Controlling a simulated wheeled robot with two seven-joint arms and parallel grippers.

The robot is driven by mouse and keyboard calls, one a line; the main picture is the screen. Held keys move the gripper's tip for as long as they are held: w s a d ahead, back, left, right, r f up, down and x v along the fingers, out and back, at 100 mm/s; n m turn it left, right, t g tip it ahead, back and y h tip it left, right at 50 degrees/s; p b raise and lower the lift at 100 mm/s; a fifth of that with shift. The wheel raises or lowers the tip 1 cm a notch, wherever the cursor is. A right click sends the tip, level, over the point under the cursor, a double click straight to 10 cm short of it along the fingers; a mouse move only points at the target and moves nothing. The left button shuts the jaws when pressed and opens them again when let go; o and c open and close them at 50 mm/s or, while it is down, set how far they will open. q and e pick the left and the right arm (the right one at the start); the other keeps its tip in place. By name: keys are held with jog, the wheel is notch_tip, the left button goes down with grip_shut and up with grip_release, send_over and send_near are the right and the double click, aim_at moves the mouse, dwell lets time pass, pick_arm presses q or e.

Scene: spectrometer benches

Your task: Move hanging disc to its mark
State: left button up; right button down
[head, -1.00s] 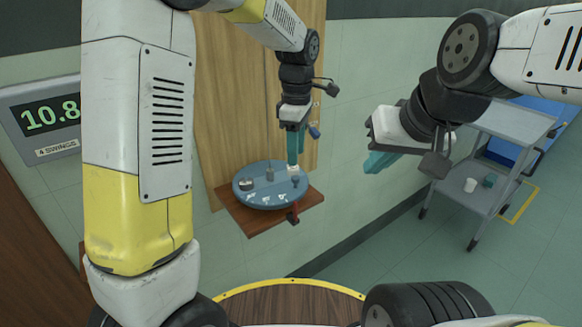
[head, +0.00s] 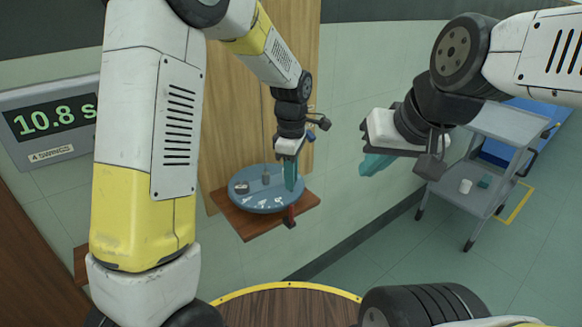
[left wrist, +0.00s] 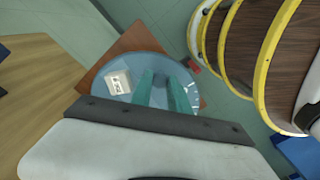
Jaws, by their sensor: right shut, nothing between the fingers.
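The blue-grey round disc (head: 262,199) lies level over a brown wooden shelf (head: 243,226) in the head view; a thin line rises above it. Whether it hangs clear of the shelf cannot be told. White marks show near its front rim. In the left wrist view the disc (left wrist: 133,64) lies behind the fingers. My left gripper (head: 290,186) points down at the disc's right side, its teal fingers apart in the left wrist view (left wrist: 161,80); contact with the disc is unclear. My right gripper (head: 376,164) is shut and empty, away to the right.
A small labelled block (left wrist: 118,82) and a short grey post (head: 266,177) stand on the disc. A red piece (head: 291,216) is at the shelf's front edge. A wall display (head: 48,120) reads 10.8 s. A grey cart (head: 465,195) stands at right.

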pick_arm(q)
grip_shut()
jog(key=shift+w, duration=0.1)
dwell(1.0)
jog(key=shift+w+d+n, duration=0.25)
jog(key=shift+w+n, duration=0.25)
jog(key=shift+n, duration=0.3)
jog(key=o, duration=0.7)
grip_release()
jog(key=shift+r, duration=0.1)
notch_tip(320, 180, up, 8)
jog(key=shift+f, duration=0.25)
jog(key=shift+r, duration=0.1)
